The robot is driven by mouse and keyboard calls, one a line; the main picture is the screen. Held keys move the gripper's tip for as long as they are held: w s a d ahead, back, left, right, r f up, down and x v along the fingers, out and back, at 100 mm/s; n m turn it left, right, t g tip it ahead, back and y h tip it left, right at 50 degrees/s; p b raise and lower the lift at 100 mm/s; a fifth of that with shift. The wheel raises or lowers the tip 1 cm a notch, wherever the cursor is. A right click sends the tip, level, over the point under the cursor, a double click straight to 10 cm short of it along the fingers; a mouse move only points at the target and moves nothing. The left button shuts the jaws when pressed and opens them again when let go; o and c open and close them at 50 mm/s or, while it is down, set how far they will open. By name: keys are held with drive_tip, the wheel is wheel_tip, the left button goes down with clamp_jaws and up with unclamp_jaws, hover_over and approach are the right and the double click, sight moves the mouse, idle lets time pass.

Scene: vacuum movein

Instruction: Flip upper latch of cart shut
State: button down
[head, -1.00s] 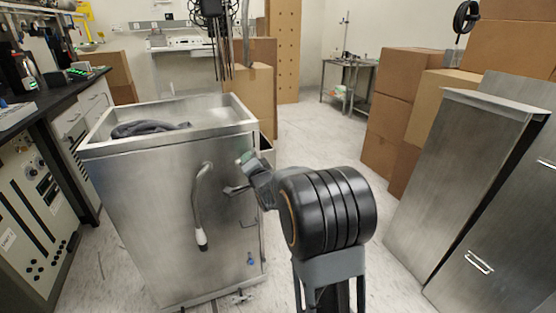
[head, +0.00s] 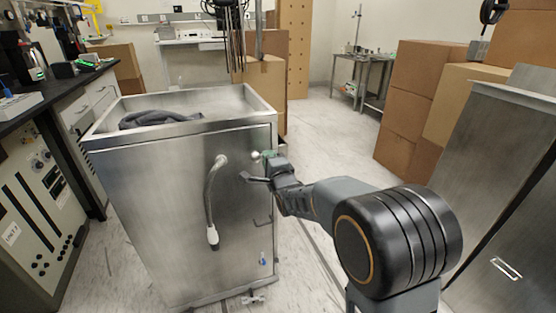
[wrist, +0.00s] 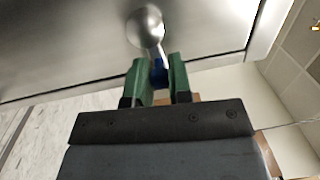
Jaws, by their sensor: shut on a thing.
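The metal cart (head: 150,215) stands upright left of centre in the head view. Its upper latch is at the upper right of the front face, near the right edge. A silver ball-shaped part (head: 256,155) shows there, just left of my fingertips. In the wrist view the latch shows as a silver ball (wrist: 145,27) on a stem, with a blue part (wrist: 158,74) between my green fingers. My gripper (wrist: 159,66) is shut on the blue part. My gripper (head: 267,157) also shows in the head view, against the cart's front; its fingers partly hide the latch.
A curved hose handle (head: 212,200) hangs on the cart front. A lower blue latch (head: 262,258) sits near its bottom right. Dark cloth (head: 155,118) lies in the cart's top basin. Cardboard boxes (head: 405,115) and a metal cabinet (head: 490,170) stand at right.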

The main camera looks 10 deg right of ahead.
drive_tip(key=shift+a, duration=0.1)
idle(0.3)
drive_tip(key=c, duration=1)
unclamp_jaws()
drive_tip(key=shift+c, duration=0.2)
drive_tip(key=p+v, duration=0.1)
drive_tip(key=v, duration=1.3)
drive_tip(key=s+d+r+n+g+h+p, duration=0.2)
drive_tip(key=r+n+g+p, duration=0.2)
drive_tip(key=r+p, duration=0.45)
drive_tip(key=s+d+r+n+g+h+p, duration=0.15)
drive_tip(key=r+n+g+p, duration=0.35)
drive_tip(key=p, duration=0.6)
drive_tip(key=s+d+r+n+g+p, duration=0.1)
drive_tip(key=s+r+n+g+p, duration=0.4)
drive_tip(key=s+r+p, duration=0.8)
drive_tip(key=shift+s+n+g+p, duration=0.4)
drive_tip(key=shift+n+p, duration=0.2)
drive_tip(key=shift+n, duration=0.6)
